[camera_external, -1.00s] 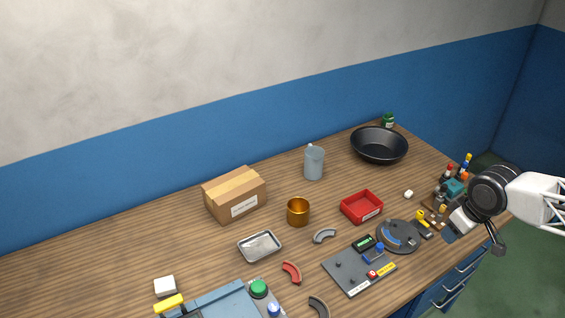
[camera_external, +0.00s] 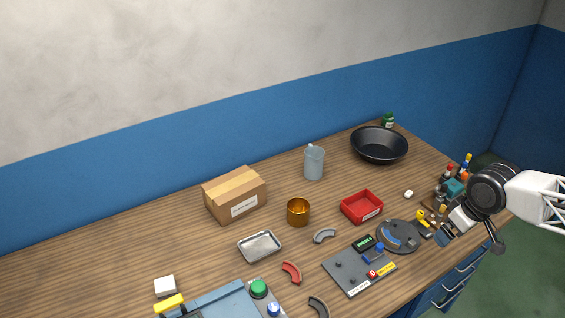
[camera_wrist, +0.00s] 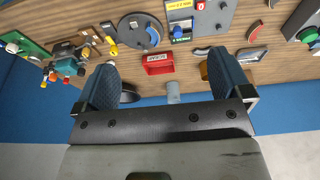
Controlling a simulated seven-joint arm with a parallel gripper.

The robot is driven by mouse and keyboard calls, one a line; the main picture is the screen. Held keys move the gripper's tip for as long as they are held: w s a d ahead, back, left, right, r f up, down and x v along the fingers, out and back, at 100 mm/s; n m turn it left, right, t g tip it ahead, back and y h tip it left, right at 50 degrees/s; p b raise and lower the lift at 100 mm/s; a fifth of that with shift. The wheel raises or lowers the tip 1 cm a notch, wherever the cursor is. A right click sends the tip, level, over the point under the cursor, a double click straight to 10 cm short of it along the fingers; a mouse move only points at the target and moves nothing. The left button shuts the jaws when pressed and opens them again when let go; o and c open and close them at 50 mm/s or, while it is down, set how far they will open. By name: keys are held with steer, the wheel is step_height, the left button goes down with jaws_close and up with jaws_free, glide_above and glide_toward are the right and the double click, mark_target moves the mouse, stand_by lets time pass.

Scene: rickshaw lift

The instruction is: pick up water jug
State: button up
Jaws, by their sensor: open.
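The water jug (camera_external: 314,163) is a translucent grey-blue cylinder standing upright at the back of the wooden table, left of the black bowl. In the wrist view the jug (camera_wrist: 173,92) shows between my fingers, far off and partly cut off by the gripper body. My gripper (camera_external: 446,235) is at the right front edge of the table, well away from the jug. In the wrist view my gripper (camera_wrist: 165,85) has its two blue fingers wide apart with nothing between them.
A red bin (camera_external: 362,207), a brass cup (camera_external: 298,212) and a cardboard box (camera_external: 234,195) stand near the jug. A black bowl (camera_external: 379,146) is to its right. A round grey fixture (camera_external: 398,236) and small parts lie near my gripper. Bare table surrounds the jug.

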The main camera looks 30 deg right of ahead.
steer(key=w+r+n, duration=0.2)
steer(key=w+r, duration=0.1)
steer(key=w, duration=0.6)
steer(key=w+r+n, duration=0.1)
steer(key=w+r, duration=0.1)
steer(key=w, duration=0.6)
steer(key=n+g, duration=0.3)
steer(key=n, duration=0.7)
glide_above(311, 145)
steer(key=f, duration=1.1)
steer(key=s+f, duration=0.1)
steer(key=f, duration=0.5)
steer(key=shift+f, duration=0.3)
steer(key=shift+w+f+n, duration=0.3)
steer(key=shift+w+f, duration=0.1)
steer(key=shift+w, duration=0.05)
steer(key=shift+f, duration=1.25)
